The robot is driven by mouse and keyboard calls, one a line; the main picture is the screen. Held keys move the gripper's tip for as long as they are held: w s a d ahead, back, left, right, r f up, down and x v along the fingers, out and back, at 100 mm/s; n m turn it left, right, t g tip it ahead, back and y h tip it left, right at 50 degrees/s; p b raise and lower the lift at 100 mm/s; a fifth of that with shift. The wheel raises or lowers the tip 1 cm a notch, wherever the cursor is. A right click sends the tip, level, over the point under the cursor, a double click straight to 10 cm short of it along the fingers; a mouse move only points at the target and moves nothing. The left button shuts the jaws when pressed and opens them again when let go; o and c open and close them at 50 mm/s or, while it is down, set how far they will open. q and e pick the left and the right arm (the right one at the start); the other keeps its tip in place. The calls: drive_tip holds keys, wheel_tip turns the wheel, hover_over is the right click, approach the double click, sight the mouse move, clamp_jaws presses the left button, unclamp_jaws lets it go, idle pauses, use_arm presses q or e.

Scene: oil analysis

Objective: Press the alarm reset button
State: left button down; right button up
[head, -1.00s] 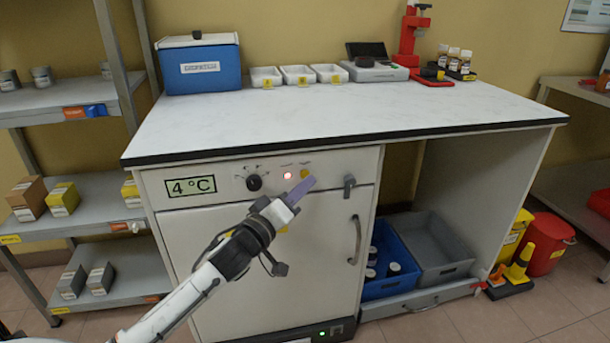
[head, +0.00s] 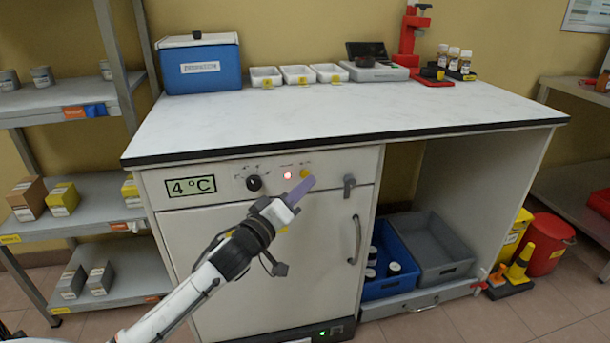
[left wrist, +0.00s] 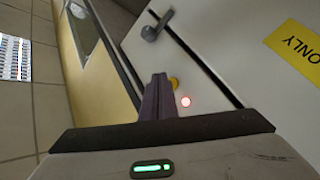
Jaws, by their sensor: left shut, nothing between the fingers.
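The white cabinet under the bench has a control panel with a black knob (head: 254,183), a lit red lamp (head: 287,175) and a yellow button (head: 304,173). The lamp (left wrist: 185,101) and part of the yellow button (left wrist: 174,83) also show in the left wrist view. My left gripper (head: 306,184) is shut and empty, its purple fingertips just below the yellow button. In the left wrist view the fingers (left wrist: 158,92) partly cover the button. I cannot tell whether they touch it. My right gripper is not in view.
A latch (head: 349,187) and a door handle (head: 355,240) are to the right of the panel. The worktop's dark front edge (head: 340,141) overhangs above. A blue crate (head: 392,288) and a grey crate (head: 440,258) stand in the open bay.

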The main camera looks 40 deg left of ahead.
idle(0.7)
use_arm(q)
drive_tip(key=shift+w+a+p, duration=0.3)
drive_tip(key=shift+a, duration=0.05)
drive_tip(key=shift+w+a, duration=0.25)
drive_tip(key=shift+a, duration=0.05)
idle(0.6)
drive_tip(key=shift+s+d+p, duration=0.55)
drive_tip(key=shift+d+p, duration=0.05)
idle(0.4)
